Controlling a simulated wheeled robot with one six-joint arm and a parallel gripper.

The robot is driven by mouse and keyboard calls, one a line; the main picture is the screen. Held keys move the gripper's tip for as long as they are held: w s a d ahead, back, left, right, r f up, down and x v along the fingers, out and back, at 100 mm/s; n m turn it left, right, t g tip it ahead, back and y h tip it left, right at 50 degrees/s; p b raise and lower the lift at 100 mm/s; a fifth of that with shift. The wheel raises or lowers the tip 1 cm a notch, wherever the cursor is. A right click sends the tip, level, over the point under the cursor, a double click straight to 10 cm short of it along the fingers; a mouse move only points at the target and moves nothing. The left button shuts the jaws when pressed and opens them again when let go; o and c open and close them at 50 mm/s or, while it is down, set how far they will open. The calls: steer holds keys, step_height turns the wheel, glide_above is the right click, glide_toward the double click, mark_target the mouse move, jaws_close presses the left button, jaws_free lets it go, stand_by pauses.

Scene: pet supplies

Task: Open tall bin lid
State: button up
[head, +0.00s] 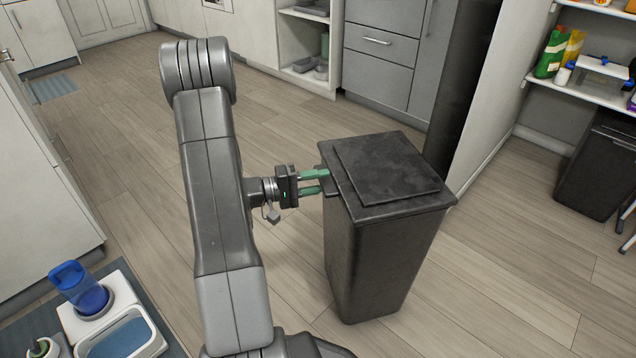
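The tall bin (375,265) is dark grey and stands upright on the wooden floor, right of the middle in the head view. Its lid (388,170) is closed and lies flat, with a raised square panel on top. My gripper (326,181) is at the left side of the lid, level with the rim. Its two green fingers are spread apart, one above the other, and reach the lid's left edge. I cannot tell whether they touch it or whether a part of the lid lies between them.
A second dark bin (597,170) stands under a white shelf (590,92) at right. A pet feeder with a blue container (78,285) sits on a mat (150,312) at lower left. Cabinets line the back and left. The floor around the tall bin is clear.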

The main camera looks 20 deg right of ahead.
jaws_close()
